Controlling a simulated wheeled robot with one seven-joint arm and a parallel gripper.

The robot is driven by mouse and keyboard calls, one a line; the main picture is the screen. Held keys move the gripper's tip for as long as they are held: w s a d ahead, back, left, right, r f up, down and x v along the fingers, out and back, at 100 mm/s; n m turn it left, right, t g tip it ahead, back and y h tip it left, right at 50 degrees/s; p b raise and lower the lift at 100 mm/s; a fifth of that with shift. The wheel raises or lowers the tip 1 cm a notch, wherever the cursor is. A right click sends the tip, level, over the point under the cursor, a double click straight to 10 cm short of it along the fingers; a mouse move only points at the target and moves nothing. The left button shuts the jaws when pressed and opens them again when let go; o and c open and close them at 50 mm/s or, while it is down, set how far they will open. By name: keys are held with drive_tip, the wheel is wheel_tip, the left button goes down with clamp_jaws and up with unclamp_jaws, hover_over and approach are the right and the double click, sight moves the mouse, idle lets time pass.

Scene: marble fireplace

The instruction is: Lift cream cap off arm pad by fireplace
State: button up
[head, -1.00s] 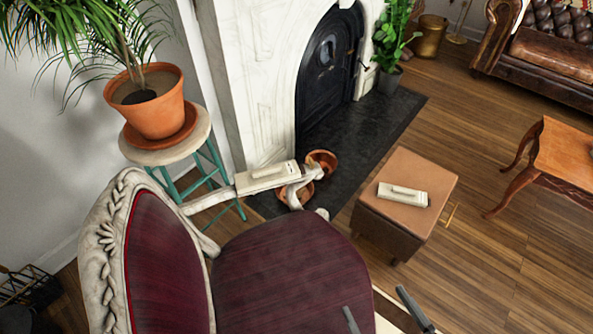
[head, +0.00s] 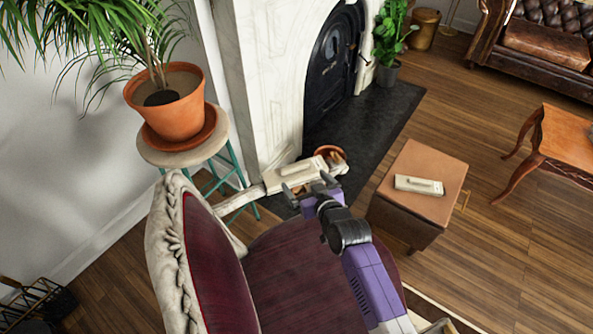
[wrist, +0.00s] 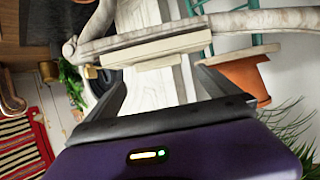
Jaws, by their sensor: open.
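A cream, block-like cap (head: 301,168) with a raised handle sits on the arm pad of the maroon chair, beside the fireplace (head: 272,90). The chair's carved pale frame (head: 170,245) runs up to it. My gripper (head: 308,186) is at the near side of this cap, its fingers apart, and it partly hides the cap and the front of the chair arm. In the wrist view the open fingers (wrist: 163,88) stand either side of the cream block (wrist: 158,50), apart from it, with nothing between them. Whether cap and pad are separate pieces is unclear there.
A similar cream block (head: 418,185) lies on a brown ottoman (head: 430,160) to the right. A terracotta pot with a palm (head: 172,110) stands on a stool behind the chair. A copper-coloured bowl (head: 330,153) is beyond the arm. Wood floor (head: 490,250) is open at right.

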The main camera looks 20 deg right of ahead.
sight(296, 168)
drive_tip(key=shift+d+b+x, duration=0.15)
drive_tip(key=shift+b+x, duration=0.15)
drive_tip(key=shift+x, duration=1.6)
drive_tip(key=shift+d+b+x, duration=0.1)
drive_tip(key=shift+b+x, duration=0.15)
drive_tip(key=shift+x, duration=1.65)
drive_tip(key=shift+r, duration=0.1)
drive_tip(key=c, duration=1.1)
